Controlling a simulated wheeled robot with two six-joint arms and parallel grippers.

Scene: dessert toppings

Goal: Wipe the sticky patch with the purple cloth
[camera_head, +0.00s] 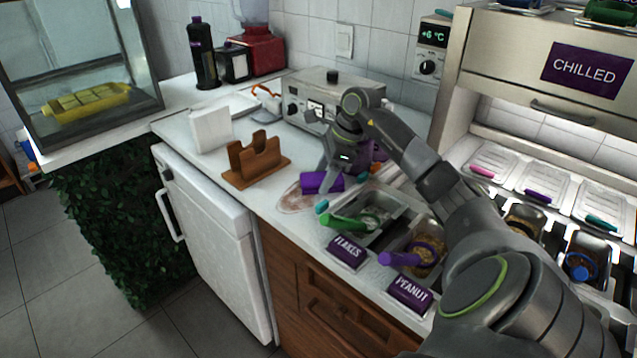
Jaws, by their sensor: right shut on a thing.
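The purple cloth (316,183) is a small folded block on the white counter. It sits over the brownish sticky patch (292,200), whose left and front parts show beside it. My right gripper (328,184) reaches down from the right and is shut on the cloth. The rest of the patch is hidden under the cloth and gripper. My left gripper is not in view.
A wooden holder (256,160) stands left of the patch. Topping tubs labelled FLAKES (346,252) and PEANUT (409,294), with green and purple handled tools, lie to the right. A metal appliance (300,98) stands behind. The counter's front edge is close to the patch.

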